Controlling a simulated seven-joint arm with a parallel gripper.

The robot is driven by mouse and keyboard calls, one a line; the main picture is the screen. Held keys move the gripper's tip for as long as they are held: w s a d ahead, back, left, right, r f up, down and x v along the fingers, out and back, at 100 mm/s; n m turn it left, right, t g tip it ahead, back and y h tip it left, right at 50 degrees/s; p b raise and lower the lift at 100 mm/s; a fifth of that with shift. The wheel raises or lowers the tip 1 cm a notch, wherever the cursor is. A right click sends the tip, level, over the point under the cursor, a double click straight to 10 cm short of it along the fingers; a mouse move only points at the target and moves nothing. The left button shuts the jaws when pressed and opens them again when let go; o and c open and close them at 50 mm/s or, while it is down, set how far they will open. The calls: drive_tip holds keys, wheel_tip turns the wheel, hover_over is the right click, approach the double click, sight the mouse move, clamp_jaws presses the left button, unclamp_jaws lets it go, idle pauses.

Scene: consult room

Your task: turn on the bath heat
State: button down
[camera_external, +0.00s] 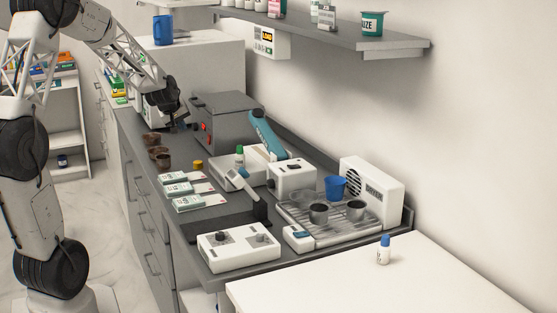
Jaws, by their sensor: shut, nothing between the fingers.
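A dark grey box (227,120), which looks like the bath, stands at the back of the grey counter. Its left-facing front panel carries a bright red spot (204,127), and a smaller red mark shows lower on the panel. Whether these are lamps or switches is too small to tell. My gripper (181,126) is shut and empty, just left of this panel and pointing down. I cannot tell whether it touches the panel. My gripper and wrist hide part of the white device behind them.
Brown pots (159,152), small boxes (182,188) and a yellow-capped item (198,164) stand in front of the bath. Right of it are a white device with a teal arm (266,134) and a tray (320,234) with cups. A shelf (360,38) overhangs the back.

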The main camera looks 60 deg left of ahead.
sight(208, 139)
drive_tip(key=x, duration=1)
drive_tip(key=shift+w, duration=0.55)
drive_tip(key=shift+w+f, duration=0.1)
drive_tip(key=shift+w, duration=0.6)
drive_tip(key=shift+w+f, duration=0.15)
drive_tip(key=shift+w, duration=0.6)
drive_tip(key=shift+w+f, duration=0.1)
drive_tip(key=shift+w, duration=0.2)
drive_tip(key=shift+r, duration=0.3)
